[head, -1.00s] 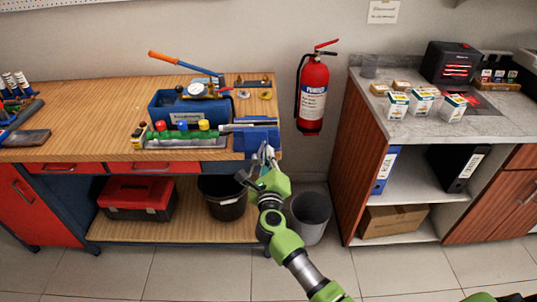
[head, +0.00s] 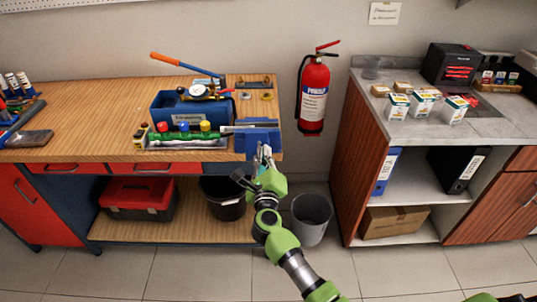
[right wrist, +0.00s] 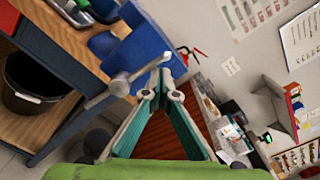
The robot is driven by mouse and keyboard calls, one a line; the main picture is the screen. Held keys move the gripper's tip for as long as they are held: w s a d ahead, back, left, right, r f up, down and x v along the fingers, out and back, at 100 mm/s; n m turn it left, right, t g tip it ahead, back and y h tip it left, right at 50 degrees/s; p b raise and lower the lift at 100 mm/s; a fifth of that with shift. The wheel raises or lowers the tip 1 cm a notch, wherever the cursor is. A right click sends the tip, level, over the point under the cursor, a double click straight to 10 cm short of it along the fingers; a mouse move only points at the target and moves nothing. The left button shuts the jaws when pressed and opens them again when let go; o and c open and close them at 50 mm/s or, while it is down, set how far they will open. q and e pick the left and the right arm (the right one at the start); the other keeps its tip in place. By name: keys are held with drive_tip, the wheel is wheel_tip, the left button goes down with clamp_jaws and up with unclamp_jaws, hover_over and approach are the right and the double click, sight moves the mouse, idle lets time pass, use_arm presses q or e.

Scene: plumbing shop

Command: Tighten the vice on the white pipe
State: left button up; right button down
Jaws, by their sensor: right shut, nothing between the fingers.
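The blue vice (head: 258,140) is fixed at the right front corner of the wooden workbench. A pale pipe (head: 248,126) lies across its top, reaching left over the bench. My right gripper (head: 263,150) is at the vice's front, below its top. In the right wrist view, the vice (right wrist: 146,46) stands just beyond the gripper (right wrist: 161,74), and its silver handle (right wrist: 122,82) is beside the fingertips, on their left. The fingers are shut with nothing between them. Whether they touch the handle is unclear. My left gripper is not in view.
A blue toolbox (head: 188,112) and a green manifold (head: 183,135) with coloured knobs stand left of the vice. A black bucket (head: 226,203) is on the lower shelf, and a grey bin (head: 312,222) stands on the floor. A fire extinguisher (head: 313,95) hangs on the wall.

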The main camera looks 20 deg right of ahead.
drive_tip(key=shift+w+a+r, duration=0.2)
drive_tip(key=shift+a+r, duration=0.1)
drive_tip(key=shift+a, duration=0.45)
drive_tip(key=shift+w+a, duration=0.15)
drive_tip(key=shift+a, duration=0.55)
drive_tip(key=shift+w+a, duration=0.2)
drive_tip(key=shift+a, duration=0.3)
